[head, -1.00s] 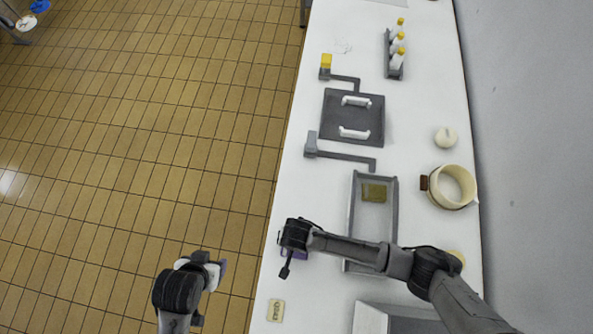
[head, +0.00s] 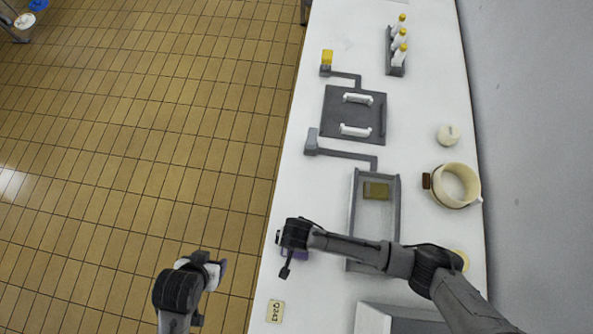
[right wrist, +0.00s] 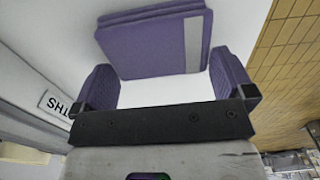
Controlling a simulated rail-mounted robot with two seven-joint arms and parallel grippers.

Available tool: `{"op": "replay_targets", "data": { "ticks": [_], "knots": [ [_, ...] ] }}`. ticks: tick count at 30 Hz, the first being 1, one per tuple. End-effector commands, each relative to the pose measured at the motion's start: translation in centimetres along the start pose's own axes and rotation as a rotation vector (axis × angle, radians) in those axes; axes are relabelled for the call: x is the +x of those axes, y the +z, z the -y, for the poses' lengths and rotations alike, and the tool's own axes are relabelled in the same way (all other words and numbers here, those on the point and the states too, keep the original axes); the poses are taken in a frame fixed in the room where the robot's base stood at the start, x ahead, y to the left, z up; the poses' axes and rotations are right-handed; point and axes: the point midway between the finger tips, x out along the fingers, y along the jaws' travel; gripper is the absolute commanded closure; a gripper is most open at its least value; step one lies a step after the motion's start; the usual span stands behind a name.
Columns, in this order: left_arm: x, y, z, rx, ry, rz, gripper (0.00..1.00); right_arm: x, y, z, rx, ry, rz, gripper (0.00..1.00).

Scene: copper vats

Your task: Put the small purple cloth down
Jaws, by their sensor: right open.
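The small purple cloth (right wrist: 155,42) is folded in layers, with a pale grey strip at one end, and lies flat on the white counter in the right wrist view. In the head view only a bit of the purple cloth (head: 299,254) shows, the rest hidden by my right arm. My right gripper (right wrist: 162,62) is open, its two fingers apart on either side of the cloth's near edge. In the head view my right gripper (head: 286,268) is at the counter's left edge. My left gripper (head: 213,270) hangs over the floor, away from the cloth; its fingers are unclear.
A grey tray (head: 353,205) holding a brownish-yellow block (head: 376,190) is right of the cloth. A cream pot (head: 455,186), a dark lid with white handles (head: 354,112) and a bottle rack (head: 389,55) stand farther off. A label card (head: 275,311) lies nearer on the counter.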

Motion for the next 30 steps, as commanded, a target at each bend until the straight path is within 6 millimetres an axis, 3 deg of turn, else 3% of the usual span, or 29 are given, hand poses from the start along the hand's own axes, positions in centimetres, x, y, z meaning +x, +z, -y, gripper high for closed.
{"op": "replay_targets", "data": {
  "ticks": [18, 30],
  "knots": [
    [-1.7, -0.6, 0.1, 0.000, 0.000, 0.000, 0.34, -10.0, 0.0, 0.1, 0.000, -0.002, 0.000, 0.00],
    [-1.9, -0.6, 0.1, 0.000, 0.000, 0.000, 0.34, -11.9, 0.0, 0.0, 0.000, -0.001, 0.001, 0.00]
  ]
}}
